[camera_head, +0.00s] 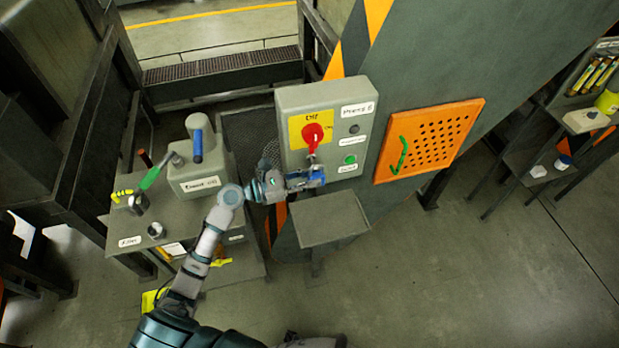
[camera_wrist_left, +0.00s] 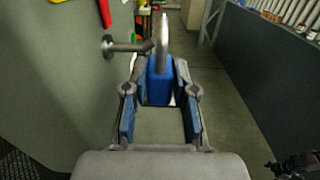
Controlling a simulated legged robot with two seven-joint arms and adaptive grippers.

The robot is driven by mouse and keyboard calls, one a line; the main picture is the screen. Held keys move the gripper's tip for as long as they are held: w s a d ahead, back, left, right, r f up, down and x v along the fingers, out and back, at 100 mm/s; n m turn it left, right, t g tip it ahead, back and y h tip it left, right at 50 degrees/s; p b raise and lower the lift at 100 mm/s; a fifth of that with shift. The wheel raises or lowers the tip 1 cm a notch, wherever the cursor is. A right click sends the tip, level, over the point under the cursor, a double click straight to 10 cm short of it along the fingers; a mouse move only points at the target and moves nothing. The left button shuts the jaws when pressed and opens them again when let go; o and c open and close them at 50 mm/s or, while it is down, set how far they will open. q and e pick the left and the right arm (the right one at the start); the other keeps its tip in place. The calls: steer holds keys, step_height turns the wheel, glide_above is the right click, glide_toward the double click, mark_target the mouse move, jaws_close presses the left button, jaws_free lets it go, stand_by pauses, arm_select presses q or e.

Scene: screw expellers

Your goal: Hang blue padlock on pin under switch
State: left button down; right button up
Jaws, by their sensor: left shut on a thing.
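My left gripper (camera_head: 308,180) is at the front of the grey switch box (camera_head: 290,98), below the red rotary switch (camera_head: 313,133). It is shut on the blue padlock (camera_head: 317,175). In the left wrist view the padlock (camera_wrist_left: 160,82) sits between the fingertips of my left gripper (camera_wrist_left: 160,98), with its metal shackle pointing away from the gripper. A metal pin (camera_wrist_left: 125,46) sticks out from the panel to the left of the shackle. Its end is close to the shackle; I cannot tell whether they touch or whether the shackle is around it.
A small grey shelf (camera_head: 325,228) stands below the switch box. An orange perforated panel (camera_head: 428,140) with a green handle is to the right. A workbench with a grey canister (camera_head: 195,170) and tools is at the left. Open floor lies at the lower right.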

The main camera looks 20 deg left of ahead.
arm_select(q)
steer(key=shift+w, duration=0.1)
steer(key=shift+w+a, duration=0.65)
steer(key=shift+w, duration=0.15)
